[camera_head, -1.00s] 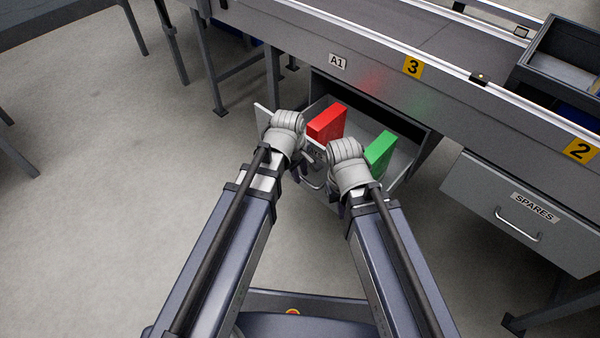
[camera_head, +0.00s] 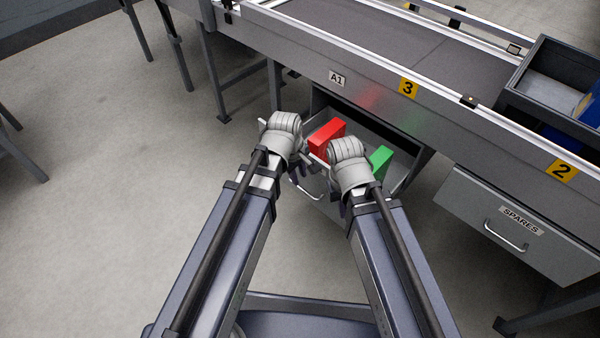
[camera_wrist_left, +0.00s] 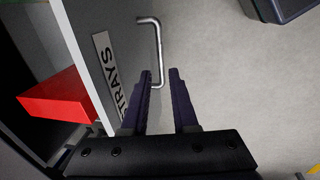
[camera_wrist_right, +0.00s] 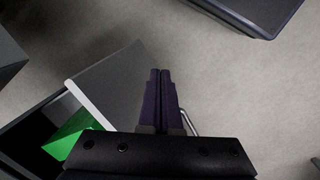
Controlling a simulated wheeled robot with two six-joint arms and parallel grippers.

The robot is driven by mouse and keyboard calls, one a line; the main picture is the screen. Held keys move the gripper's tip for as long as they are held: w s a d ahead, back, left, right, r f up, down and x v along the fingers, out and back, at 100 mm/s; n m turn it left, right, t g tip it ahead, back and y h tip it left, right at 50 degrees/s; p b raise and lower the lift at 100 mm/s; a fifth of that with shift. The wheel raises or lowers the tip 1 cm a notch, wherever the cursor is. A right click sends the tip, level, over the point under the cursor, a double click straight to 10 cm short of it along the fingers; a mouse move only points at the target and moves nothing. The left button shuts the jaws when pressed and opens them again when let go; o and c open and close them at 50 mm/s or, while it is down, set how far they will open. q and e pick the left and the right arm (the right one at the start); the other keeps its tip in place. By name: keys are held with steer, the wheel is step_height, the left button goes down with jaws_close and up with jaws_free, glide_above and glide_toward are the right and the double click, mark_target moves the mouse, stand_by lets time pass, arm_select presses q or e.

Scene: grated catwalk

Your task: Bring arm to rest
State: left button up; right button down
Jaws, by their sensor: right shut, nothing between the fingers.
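Nothing shows held. My right gripper (camera_wrist_right: 160,72) is shut and empty, above the drawer's front, with part of the handle (camera_wrist_right: 190,122) beyond it. In the head view the right wrist hides its fingers. Both arms reach forward from the bottom of the picture.
The drawer holds a red block (camera_head: 327,138) and a green block (camera_head: 380,160). A conveyor bench (camera_head: 370,85) runs above it. The SPARES drawer (camera_head: 480,208) is shut, at the right. A dark bin (camera_head: 540,100) sits on the bench. The floor (camera_head: 120,210) at the left is clear.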

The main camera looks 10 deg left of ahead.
arm_select(q)
steer(key=shift+s+r, duration=0.1)
steer(key=shift+r, duration=0.45)
arm_select(e)
steer(key=shift+r, duration=0.55)
